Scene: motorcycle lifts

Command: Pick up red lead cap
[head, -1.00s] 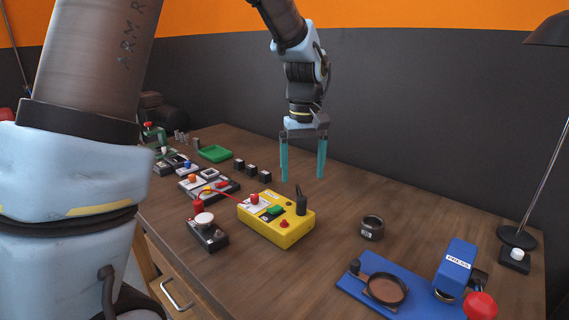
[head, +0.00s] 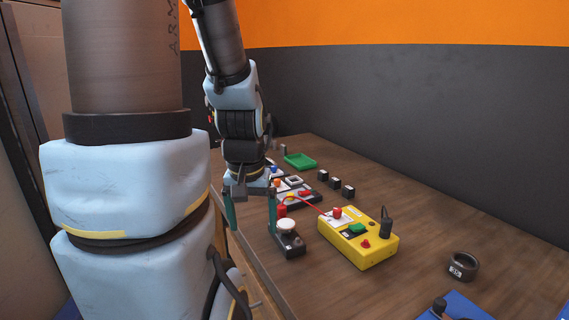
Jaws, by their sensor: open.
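A red lead runs from a red cap (head: 337,212) on the yellow box (head: 360,246) to another red cap (head: 282,210) at the back of a small black box (head: 291,248) with a white button. I cannot tell which of these red caps is the one named in the task. My gripper (head: 252,230) is open and empty, pointing down, with its teal fingers apart. In the picture its right finger is just left of the black box, overlapping its edge. The left finger is out past the table's left edge. Whether the gripper touches anything is unclear.
The yellow box also carries a green button, a small red knob and a black post. Several black blocks (head: 335,183), a green tray (head: 299,161) and a black ring (head: 463,266) lie on the table. Bare wood lies right of the yellow box.

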